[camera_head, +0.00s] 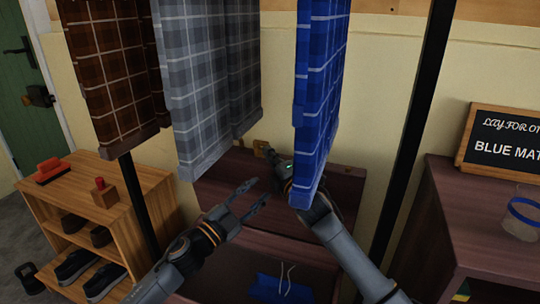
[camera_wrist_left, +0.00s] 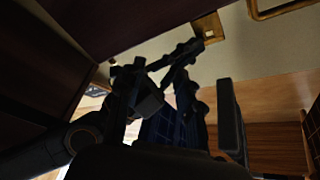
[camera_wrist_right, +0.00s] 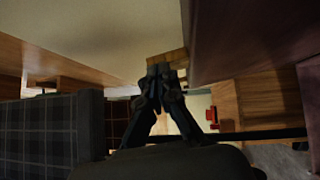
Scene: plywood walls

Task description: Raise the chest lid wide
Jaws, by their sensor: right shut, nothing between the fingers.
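The chest (camera_head: 215,258) is dark red-brown and stands against the wall at the lower middle of the head view. Its lid (camera_head: 225,172) is up, leaning back towards the wall, and blue cloth (camera_head: 265,288) with white strings shows inside. How wide the lid stands is hard to tell. My left gripper (camera_head: 261,192) is open and empty in front of the lid's inner face. My right gripper (camera_head: 270,152) is shut and empty near the lid's upper edge, by a small brass-coloured block (camera_head: 259,145); it also shows in the right wrist view (camera_wrist_right: 158,70). Hanging blue cloth partly hides my right arm.
Checked cloths in brown (camera_head: 115,70), grey (camera_head: 195,90) and blue (camera_head: 318,90) hang over the chest. A wooden shoe shelf (camera_head: 145,185) stands left. A dark cabinet (camera_head: 440,210) with a letter sign (camera_head: 505,140) and glass jar (camera_head: 520,215) stands right. Black posts (camera_head: 415,120) flank the chest.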

